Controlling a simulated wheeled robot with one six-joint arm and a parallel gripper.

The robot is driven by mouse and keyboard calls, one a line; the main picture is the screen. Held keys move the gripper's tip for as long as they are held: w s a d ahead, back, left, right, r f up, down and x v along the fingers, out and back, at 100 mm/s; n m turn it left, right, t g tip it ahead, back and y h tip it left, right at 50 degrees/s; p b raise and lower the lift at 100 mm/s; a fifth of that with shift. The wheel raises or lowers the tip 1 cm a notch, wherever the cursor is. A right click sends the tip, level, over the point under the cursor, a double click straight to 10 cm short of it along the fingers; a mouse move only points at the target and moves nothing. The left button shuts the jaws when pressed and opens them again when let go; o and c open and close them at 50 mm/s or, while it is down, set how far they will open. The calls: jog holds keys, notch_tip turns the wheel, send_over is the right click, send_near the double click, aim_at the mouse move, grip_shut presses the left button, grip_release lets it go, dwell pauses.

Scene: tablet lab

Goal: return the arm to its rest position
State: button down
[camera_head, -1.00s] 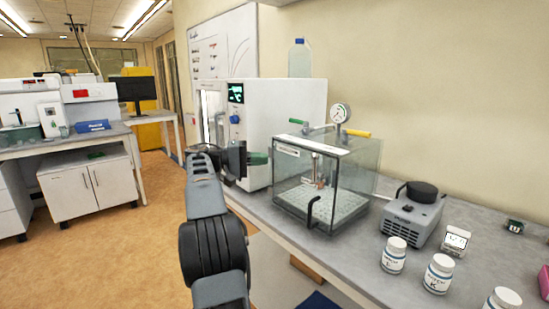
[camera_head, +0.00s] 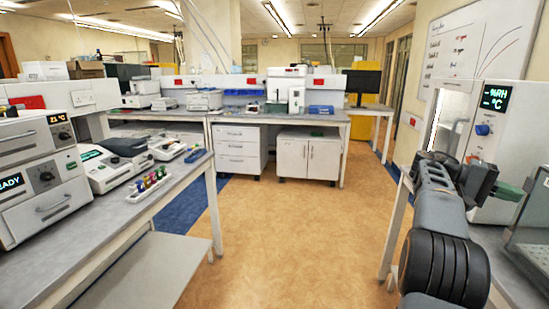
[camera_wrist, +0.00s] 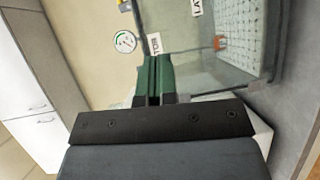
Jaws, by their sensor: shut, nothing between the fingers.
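My gripper (camera_head: 510,190) shows at the right edge of the head view, its green fingers pointing right in front of the white cabinet with a lit display. My arm rises from the bottom right, with its dark joint low in the picture. In the wrist view my gripper's (camera_wrist: 154,78) green fingers are shut together with nothing between them. The glass chamber (camera_wrist: 225,60) lies beyond them there; its edge also shows in the head view (camera_head: 530,235).
A white cabinet (camera_head: 503,150) stands close to my arm on the right bench. A left bench (camera_head: 140,225) bears instruments and a rack of coloured tubes (camera_head: 149,183). The floor (camera_head: 300,240) between is clear. A round gauge (camera_wrist: 125,41) shows near the fingers in the wrist view.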

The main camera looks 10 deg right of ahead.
notch_tip(320, 180, down, 10)
jog(key=w+n+t, duration=0.2)
jog(key=n+t, duration=0.2)
jog(key=w+a+f+n+t+y+p, duration=0.2)
jog(key=a+f+t+y, duration=0.15)
jog(key=a, duration=0.55)
jog(key=w+a+f+n+t+y+p, duration=0.1)
jog(key=w+a+f+t+y+p, duration=0.2)
jog(key=a, duration=0.7)
jog(key=s+a+r+n+t+y+p, duration=0.1)
jog(key=s+a+t+y+p, duration=0.1)
jog(key=a, duration=1.1)
jog(key=s+a+r+n+t+y+p, duration=0.2)
jog(key=s+a, duration=0.4)
jog(key=a, duration=0.7)
jog(key=shift+s+a+t+p, duration=0.15)
jog(key=shift+a+t+p, duration=0.35)
jog(key=shift+t, duration=0.55)
jog(key=shift+d, duration=0.1)
